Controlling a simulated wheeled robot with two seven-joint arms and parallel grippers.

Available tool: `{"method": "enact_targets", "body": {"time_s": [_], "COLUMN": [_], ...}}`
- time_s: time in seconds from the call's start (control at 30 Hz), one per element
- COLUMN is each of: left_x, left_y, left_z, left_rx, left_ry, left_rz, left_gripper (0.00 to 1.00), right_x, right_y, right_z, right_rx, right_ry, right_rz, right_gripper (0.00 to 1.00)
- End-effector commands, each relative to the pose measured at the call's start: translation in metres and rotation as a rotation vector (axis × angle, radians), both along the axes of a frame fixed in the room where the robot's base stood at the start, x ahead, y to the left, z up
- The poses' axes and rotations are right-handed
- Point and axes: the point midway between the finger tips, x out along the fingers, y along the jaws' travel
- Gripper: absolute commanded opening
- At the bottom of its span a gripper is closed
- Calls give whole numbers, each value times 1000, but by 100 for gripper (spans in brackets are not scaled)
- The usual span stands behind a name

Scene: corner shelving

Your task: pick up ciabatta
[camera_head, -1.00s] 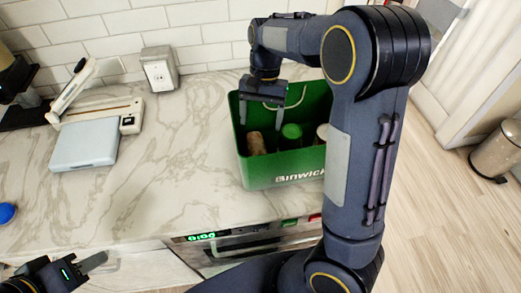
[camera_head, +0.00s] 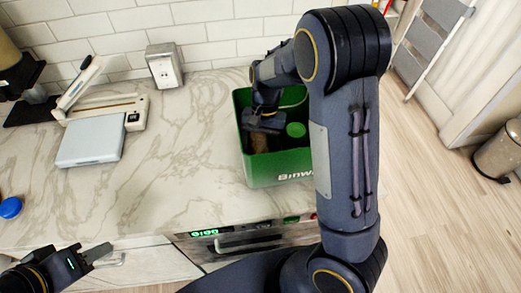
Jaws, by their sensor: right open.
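A brown loaf, likely the ciabatta (camera_head: 259,141), stands in the left part of a green box (camera_head: 265,172) on the counter. My right gripper (camera_head: 262,132) is inside the box opening, right over the loaf and hiding its upper part. Its fingers point down beside the loaf; whether they touch it cannot be told.
A white scale (camera_head: 91,143) and a sealer-like device (camera_head: 110,112) lie at the left of the marble counter. A blue lid (camera_head: 10,208) is at the far left. A socket box (camera_head: 163,66) stands by the wall. The counter left of the green box is clear.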

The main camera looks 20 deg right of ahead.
Motion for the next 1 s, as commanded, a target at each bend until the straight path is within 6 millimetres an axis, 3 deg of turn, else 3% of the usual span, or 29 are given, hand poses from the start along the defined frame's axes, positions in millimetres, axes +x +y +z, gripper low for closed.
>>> {"method": "enact_targets", "body": {"time_s": [0.03,0.37,0.67,1.0], "left_x": [0,0,0,0], "left_y": [0,0,0,0], "left_z": [0,0,0,-5], "left_rx": [0,0,0,0], "left_ry": [0,0,0,0], "left_rz": [0,0,0,0], "left_gripper": [36,36,36,36], "right_x": [0,0,0,1], "right_y": [0,0,0,0], "right_z": [0,0,5,66], "right_rx": [0,1,2,2], "right_ry": [1,1,-1,-5], "right_rz": [0,0,1,1], "right_gripper": [69,28,28,27]}}
